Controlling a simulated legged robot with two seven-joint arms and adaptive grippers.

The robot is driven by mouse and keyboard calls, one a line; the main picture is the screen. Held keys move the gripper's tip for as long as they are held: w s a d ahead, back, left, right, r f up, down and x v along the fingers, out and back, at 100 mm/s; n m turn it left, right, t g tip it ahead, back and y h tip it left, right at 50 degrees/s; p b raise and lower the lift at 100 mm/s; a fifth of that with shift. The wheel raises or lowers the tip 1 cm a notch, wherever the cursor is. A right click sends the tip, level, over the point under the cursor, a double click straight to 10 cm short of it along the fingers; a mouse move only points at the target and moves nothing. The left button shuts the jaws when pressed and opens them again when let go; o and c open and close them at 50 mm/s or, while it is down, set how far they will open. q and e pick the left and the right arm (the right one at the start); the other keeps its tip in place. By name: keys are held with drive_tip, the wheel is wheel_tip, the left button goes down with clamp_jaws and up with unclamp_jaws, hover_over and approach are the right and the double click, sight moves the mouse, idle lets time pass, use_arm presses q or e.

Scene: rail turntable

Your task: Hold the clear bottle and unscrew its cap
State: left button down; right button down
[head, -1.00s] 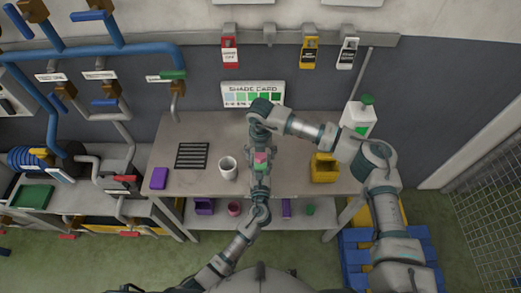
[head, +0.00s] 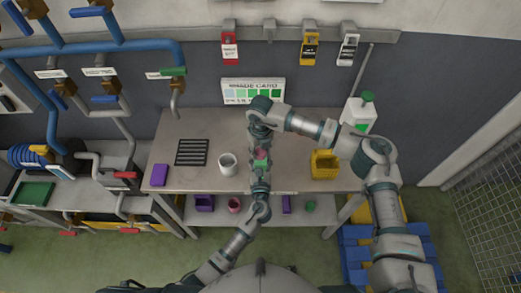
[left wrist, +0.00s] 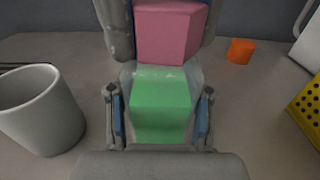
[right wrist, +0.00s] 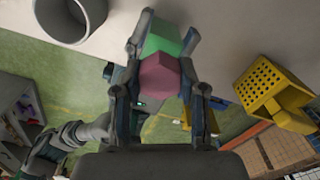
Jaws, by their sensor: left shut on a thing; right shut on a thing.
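The clear bottle (left wrist: 160,105) shows a green body inside a see-through outline in the left wrist view. My left gripper (left wrist: 160,125) is shut on it, one finger on each side. The pink cap (left wrist: 168,32) is above the green body, between my right gripper's fingers. In the right wrist view my right gripper (right wrist: 160,85) is shut on the cap (right wrist: 160,75), with the green bottle (right wrist: 162,38) just beyond it. In the head view the bottle (head: 261,163) is above the bench, between the two arms. Fingers hide the thread and the bottle's sides.
A white mug (head: 228,164) stands left of the bottle on the bench (head: 205,128). A black slotted grate (head: 192,152) and a purple block (head: 159,175) are farther left. A yellow perforated container (head: 324,165) stands right, and an orange piece (left wrist: 240,50) is behind.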

drive_tip(key=shift+n, duration=0.4)
drive_tip(key=n, duration=0.6)
drive_tip(key=shift+s+n, duration=0.1)
drive_tip(key=shift+n, duration=0.2)
drive_tip(key=n, duration=0.5)
drive_tip(key=shift+n, duration=0.3)
